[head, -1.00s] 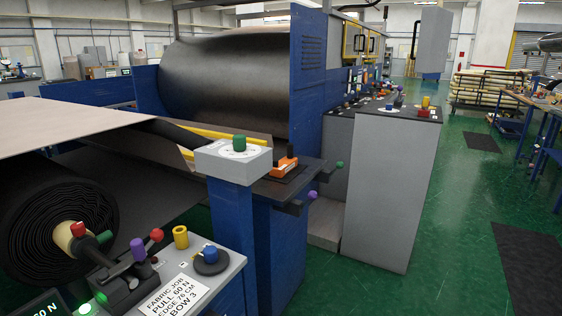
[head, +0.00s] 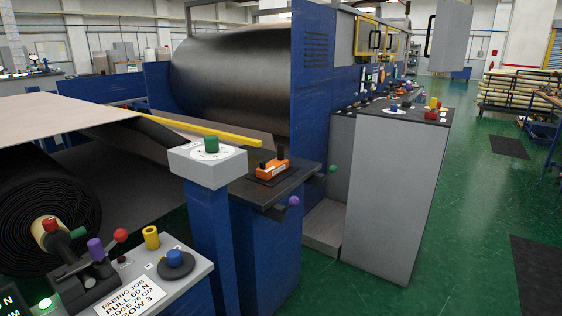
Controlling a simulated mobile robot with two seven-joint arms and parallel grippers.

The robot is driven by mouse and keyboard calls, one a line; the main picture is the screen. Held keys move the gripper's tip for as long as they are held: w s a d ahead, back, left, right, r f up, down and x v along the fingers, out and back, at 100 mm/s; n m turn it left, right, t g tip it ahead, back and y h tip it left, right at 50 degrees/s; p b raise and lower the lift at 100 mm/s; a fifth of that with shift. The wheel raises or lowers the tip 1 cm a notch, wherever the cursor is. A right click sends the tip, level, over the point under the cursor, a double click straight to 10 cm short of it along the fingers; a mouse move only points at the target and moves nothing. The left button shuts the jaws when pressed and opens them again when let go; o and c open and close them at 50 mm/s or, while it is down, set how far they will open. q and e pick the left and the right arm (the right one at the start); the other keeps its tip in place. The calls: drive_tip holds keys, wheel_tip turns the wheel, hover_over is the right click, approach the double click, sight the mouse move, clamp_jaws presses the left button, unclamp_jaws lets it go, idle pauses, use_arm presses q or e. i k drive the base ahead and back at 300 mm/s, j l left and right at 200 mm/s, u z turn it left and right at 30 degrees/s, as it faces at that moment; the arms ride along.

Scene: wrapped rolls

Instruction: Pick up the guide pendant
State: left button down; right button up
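An orange pendant with black knobs on top, which looks like the guide pendant (head: 272,169), lies on a dark shelf (head: 250,191) at the side of the blue machine, in the middle of the head view. It rests on a black pad. Nothing covers it. Neither of my grippers shows in the head view, so I cannot see their state or their distance from the pendant.
A grey box with a green knob (head: 211,145) on a blue post stands left of the pendant. A control panel with levers and a job card (head: 129,295) is at lower left. A grey console (head: 385,190) stands right. Green floor (head: 455,190) is open beyond it.

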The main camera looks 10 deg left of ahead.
sight(279, 164)
drive_tip(key=i+l+z, duration=0.2)
drive_tip(key=i+l, duration=0.15)
drive_tip(key=i+l+z, duration=0.2)
drive_tip(key=i, duration=0.2)
drive_tip(key=i+l, duration=0.15)
drive_tip(key=i, duration=0.5)
drive_tip(key=i+l, duration=0.1)
drive_tip(key=i, duration=0.55)
drive_tip(key=i+u, duration=0.25)
drive_tip(key=u, duration=0.15)
drive_tip(key=i+u, duration=0.25)
drive_tip(key=u, duration=0.15)
drive_tip(key=i+l+u, duration=0.15)
drive_tip(key=u, duration=0.2)
drive_tip(key=i+u, duration=0.2)
drive_tip(key=u, duration=0.2)
drive_tip(key=i+l+u, duration=0.15)
drive_tip(key=u, duration=0.2)
drive_tip(key=i+l+u, duration=0.2)
drive_tip(key=u, duration=0.2)
drive_tip(key=i+l+u, duration=0.35)
